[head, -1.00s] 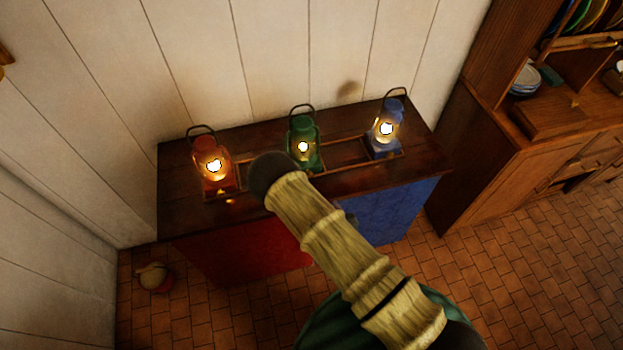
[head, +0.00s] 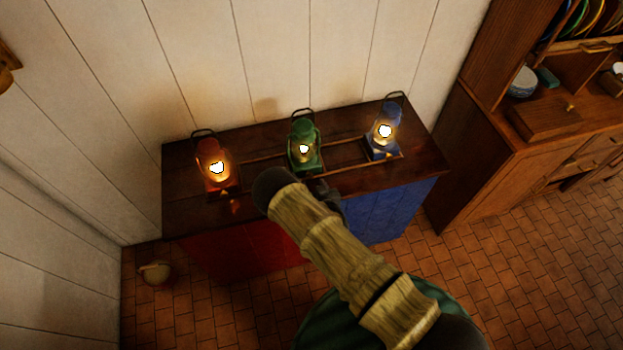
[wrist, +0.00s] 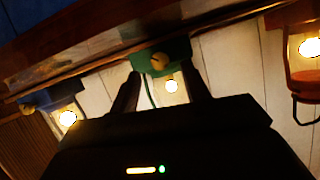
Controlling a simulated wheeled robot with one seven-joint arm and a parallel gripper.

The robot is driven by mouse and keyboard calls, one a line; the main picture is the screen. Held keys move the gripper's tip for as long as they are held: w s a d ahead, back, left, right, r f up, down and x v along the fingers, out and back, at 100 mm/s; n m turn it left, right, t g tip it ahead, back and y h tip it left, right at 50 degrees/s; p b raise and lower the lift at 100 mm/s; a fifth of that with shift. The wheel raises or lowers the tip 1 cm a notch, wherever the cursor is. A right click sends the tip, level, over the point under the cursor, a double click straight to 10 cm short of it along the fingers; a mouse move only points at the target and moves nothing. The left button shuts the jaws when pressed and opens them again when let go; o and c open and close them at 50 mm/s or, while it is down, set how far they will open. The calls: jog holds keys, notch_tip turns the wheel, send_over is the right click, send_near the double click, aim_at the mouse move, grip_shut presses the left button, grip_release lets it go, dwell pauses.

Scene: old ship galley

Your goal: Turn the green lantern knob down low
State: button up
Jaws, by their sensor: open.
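The green lantern (head: 304,135) stands lit in the middle of the counter, between the red and blue lanterns. In the wrist view its green base (wrist: 178,76) shows with a round brass knob (wrist: 160,61) on its front. My gripper (wrist: 163,76) is open and empty. Its two dark fingers point toward the green lantern, one on each side of the knob in the picture. I cannot tell whether they touch it. In the head view my arm hides most of my gripper, just in front of the green lantern.
The red lantern (head: 212,157) stands lit at the left and the blue lantern (head: 383,133) at the right. They stand along a low wooden rail on the dark counter (head: 270,133). A wooden dresser (head: 500,150) with dishes is at the right.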

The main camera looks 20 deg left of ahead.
aim_at(309, 177)
jog(key=shift+p+x, duration=0.3)
jog(key=shift+x, duration=1.45)
jog(key=c, duration=1)
